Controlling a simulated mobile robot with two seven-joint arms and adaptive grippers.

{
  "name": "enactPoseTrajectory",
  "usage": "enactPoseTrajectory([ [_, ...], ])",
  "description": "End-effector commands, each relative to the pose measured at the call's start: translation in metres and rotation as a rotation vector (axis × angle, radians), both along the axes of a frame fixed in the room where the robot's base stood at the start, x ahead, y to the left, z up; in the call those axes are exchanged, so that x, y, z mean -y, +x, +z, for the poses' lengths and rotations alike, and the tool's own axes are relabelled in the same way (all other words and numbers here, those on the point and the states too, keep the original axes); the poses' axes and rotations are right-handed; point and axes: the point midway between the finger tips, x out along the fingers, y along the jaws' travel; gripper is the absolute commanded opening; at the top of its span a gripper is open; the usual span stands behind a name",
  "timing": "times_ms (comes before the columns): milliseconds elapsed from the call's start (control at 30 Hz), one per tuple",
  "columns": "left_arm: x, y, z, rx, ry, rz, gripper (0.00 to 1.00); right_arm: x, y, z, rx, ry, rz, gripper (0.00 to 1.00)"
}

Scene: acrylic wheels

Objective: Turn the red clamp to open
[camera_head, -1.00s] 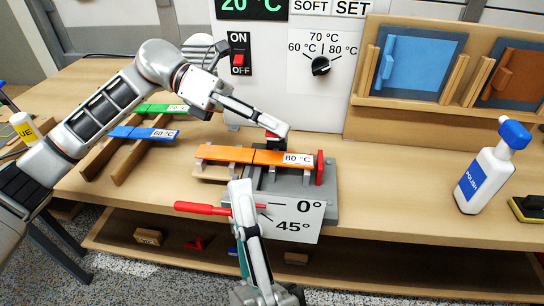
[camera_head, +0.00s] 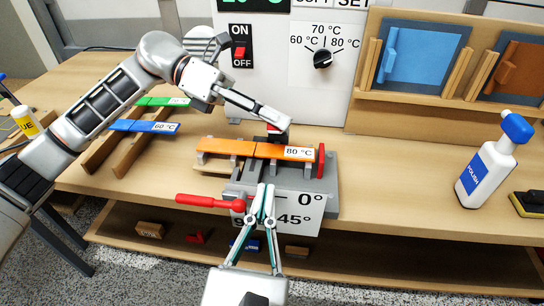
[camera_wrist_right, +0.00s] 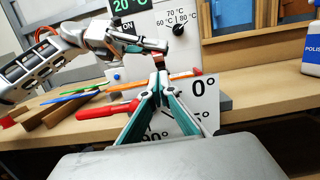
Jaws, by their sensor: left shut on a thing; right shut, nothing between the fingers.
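The red clamp handle (camera_head: 208,202) is a long lever pointing left in front of the grey fixture (camera_head: 327,190), with its rounded right end near the white angle plate (camera_head: 312,199) marked 0° and 45°. It also shows in the right wrist view (camera_wrist_right: 105,110). My right gripper (camera_head: 265,188) is shut and empty, its tips just right of the handle's end; whether they touch it I cannot tell. My left gripper (camera_head: 277,124) is shut on a small red-and-black piece (camera_head: 273,134) above the orange 80 °C strip (camera_head: 240,147) on the fixture.
Green (camera_head: 160,101) and blue (camera_head: 140,126) strips lie on wooden rails at left. A polish bottle (camera_head: 487,172) stands at right. A white control panel (camera_head: 300,90) is behind the fixture. A lower shelf (camera_head: 120,225) holds small blocks.

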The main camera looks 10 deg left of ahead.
Motion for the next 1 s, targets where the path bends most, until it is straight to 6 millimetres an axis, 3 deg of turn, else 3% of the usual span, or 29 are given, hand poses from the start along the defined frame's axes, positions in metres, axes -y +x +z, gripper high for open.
enactPoseTrajectory([
  [167,0.0,0.0,0.0,0.0,0.0,0.0,0.0,-0.001,0.016,0.002,-0.003,0.004,0.002,0.0],
  [600,0.0,0.0,0.0,0.0,0.0,0.0,0.0,0.0,0.084,0.013,-0.001,0.002,0.0,0.0],
  [1000,0.0,0.0,0.0,0.0,0.0,0.0,0.0,0.0,0.098,0.015,-0.005,0.004,0.001,0.0],
])
